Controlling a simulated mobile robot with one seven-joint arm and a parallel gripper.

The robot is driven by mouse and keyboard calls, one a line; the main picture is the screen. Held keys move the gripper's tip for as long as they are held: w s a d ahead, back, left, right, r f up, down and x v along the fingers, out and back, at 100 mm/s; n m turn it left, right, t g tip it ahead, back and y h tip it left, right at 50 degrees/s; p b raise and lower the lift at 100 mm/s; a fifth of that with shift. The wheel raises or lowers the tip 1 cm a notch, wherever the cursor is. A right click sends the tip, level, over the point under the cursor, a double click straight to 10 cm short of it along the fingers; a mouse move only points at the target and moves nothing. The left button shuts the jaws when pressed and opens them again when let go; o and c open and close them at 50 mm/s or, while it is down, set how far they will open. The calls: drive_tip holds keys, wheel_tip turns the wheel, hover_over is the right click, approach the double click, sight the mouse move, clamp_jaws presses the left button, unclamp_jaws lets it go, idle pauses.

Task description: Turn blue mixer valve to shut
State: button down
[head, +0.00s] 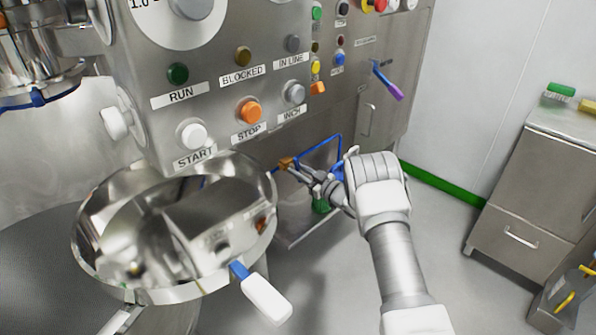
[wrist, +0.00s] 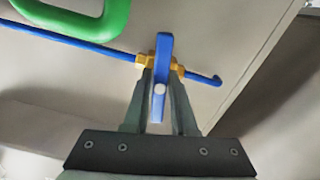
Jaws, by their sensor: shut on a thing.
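The blue valve handle (wrist: 163,48) stands upright in the wrist view, crosswise to the blue pipe (wrist: 75,40). Its brass-coloured body (wrist: 180,69) sits on that pipe, and also shows in the head view (head: 286,162), where the handle itself is hard to make out. My gripper (wrist: 161,88) has one finger on each side of the handle and is shut on it. In the head view my gripper (head: 294,168) reaches left to the valve, below the mixer's button panel. The fingers hide part of the valve body.
A green loop handle (wrist: 100,18) is near the pipe in the wrist view. A steel bowl (head: 85,225) with a white-gripped lever (head: 266,299) stands left of my arm. The button panel (head: 215,105) is above.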

drive_tip(key=shift+m, duration=1.2)
drive_tip(key=c, duration=0.7)
unclamp_jaws()
drive_tip(key=shift+s+d, duration=0.1)
drive_tip(key=p+v, duration=0.3)
drive_tip(key=v, duration=1.4)
drive_tip(key=shift+s+d+p, duration=0.1)
drive_tip(key=shift+d+p, duration=0.05)
drive_tip(key=shift+p, duration=0.15)
drive_tip(key=shift+r, duration=0.1)
